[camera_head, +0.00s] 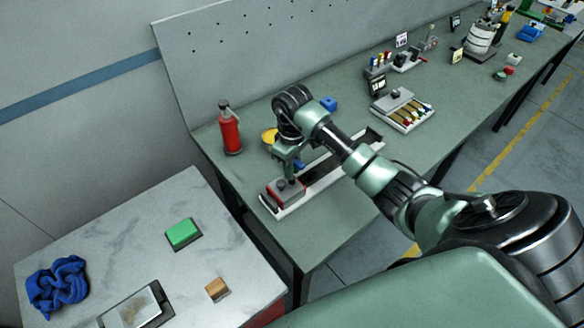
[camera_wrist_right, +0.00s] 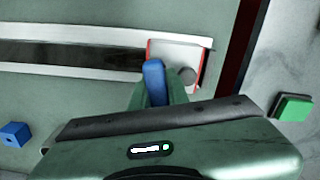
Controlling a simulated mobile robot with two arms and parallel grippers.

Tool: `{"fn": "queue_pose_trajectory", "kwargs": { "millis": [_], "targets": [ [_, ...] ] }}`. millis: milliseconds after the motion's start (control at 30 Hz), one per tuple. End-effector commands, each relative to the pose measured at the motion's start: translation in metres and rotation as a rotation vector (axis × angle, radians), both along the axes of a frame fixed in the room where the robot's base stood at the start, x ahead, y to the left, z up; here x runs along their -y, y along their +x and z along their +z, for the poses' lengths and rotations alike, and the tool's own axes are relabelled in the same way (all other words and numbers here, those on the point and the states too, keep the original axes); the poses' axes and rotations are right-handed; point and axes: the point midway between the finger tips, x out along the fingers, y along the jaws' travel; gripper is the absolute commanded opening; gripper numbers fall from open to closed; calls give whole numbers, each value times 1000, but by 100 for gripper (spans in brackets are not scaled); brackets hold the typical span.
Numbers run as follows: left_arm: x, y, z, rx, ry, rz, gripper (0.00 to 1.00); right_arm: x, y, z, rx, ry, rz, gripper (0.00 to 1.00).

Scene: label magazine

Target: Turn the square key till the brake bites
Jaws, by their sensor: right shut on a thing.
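My right gripper (camera_head: 290,172) points down over the near left end of a long pale rail unit (camera_head: 318,180) on the green bench. In the right wrist view, the fingers (camera_wrist_right: 156,92) are shut on a blue piece (camera_wrist_right: 153,72), which I take for the square key's handle. A bit of blue (camera_head: 299,165) also shows beside the gripper in the head view. Under it is a red-edged grey block (camera_head: 285,193), with a round grey knob (camera_wrist_right: 187,76) beside the blue piece. The key's tip is hidden, so I cannot tell how it seats. My left gripper is out of view.
A red extinguisher-like bottle (camera_head: 230,131), a yellow round item (camera_head: 269,136) and a blue block (camera_head: 329,103) stand near the rail. A tray of tools (camera_head: 402,112) is farther right. A marble-topped table (camera_head: 110,233) holds a green block (camera_head: 183,233) and blue cloth (camera_head: 58,284).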

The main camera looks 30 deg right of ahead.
Motion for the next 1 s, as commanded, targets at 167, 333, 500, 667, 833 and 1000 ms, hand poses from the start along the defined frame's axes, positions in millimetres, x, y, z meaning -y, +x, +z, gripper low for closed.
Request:
{"fn": "queue_pose_trajectory", "kwargs": {
  "millis": [167,333,500,667,833,1000],
  "targets": [
    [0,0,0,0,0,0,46,-1,-3,-4,-8,1,-7,0],
    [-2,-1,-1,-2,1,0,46,-1,-3,-4,-9,1,-6,41],
    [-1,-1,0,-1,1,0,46,-1,-2,-2,-5,0,-6,41],
    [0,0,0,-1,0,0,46,0,-1,-1,-4,0,-7,41],
    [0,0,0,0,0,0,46,0,-1,-1,-3,0,-7,41],
    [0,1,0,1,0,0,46,0,-1,-1,-3,-1,-7,41]
  ]
}}
